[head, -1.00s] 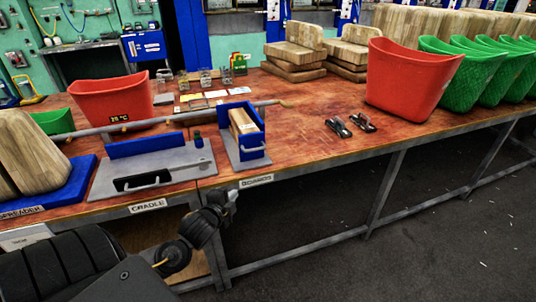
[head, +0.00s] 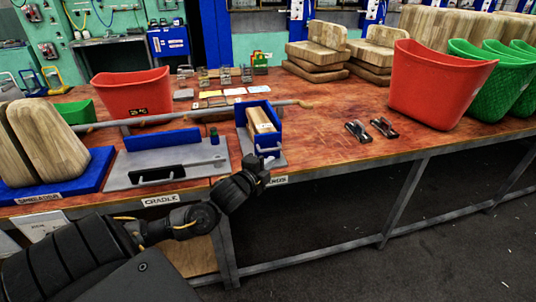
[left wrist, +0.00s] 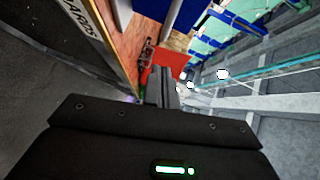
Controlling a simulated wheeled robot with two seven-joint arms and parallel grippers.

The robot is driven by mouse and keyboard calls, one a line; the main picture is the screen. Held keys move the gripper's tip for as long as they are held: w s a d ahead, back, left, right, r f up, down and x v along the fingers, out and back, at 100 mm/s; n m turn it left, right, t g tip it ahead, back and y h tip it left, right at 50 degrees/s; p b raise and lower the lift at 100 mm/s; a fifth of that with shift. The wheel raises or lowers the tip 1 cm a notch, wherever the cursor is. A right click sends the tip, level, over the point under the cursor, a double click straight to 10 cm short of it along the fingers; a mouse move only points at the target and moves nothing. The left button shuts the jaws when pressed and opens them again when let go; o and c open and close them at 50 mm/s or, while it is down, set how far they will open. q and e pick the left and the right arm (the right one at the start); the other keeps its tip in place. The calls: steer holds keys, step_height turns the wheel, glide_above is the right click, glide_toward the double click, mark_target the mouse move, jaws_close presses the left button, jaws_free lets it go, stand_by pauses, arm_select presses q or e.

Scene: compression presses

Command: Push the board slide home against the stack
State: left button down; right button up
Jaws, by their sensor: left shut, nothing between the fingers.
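The board slide (head: 276,136) is a blue open-topped tray on a grey base plate at the middle of the bench's front edge. Light wooden boards (head: 260,119) lie inside it. My left gripper (head: 264,163) is at the slide's near end, in front of its handle, and hides part of it. I cannot tell whether it touches. The gripper is shut and empty; its fingers also show in the left wrist view (left wrist: 167,88). My right gripper is not in view.
The grey cradle plate (head: 197,172) with a black handle stands left of the slide. A grey bar (head: 190,116) runs behind both. Two small metal clips (head: 358,131) lie to the right, near a red bin (head: 435,85). Bench between slide and clips is clear.

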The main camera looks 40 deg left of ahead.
mark_target(272, 143)
arm_select(q)
steer(key=w+a, duration=0.1)
steer(key=w, duration=0.1)
steer(key=w+a+f, duration=0.1)
steer(key=w+a, duration=0.1)
steer(key=shift+a+p, duration=0.25)
steer(key=shift+p, duration=0.15)
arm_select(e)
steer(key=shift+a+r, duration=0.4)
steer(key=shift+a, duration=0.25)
arm_select(q)
steer(key=w+a, duration=0.2)
steer(key=a, duration=0.1)
steer(key=shift+r+p, duration=0.1)
steer(key=shift+p, duration=0.2)
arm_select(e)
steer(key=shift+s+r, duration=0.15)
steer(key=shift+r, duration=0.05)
arm_select(q)
steer(key=shift+r, duration=0.1)
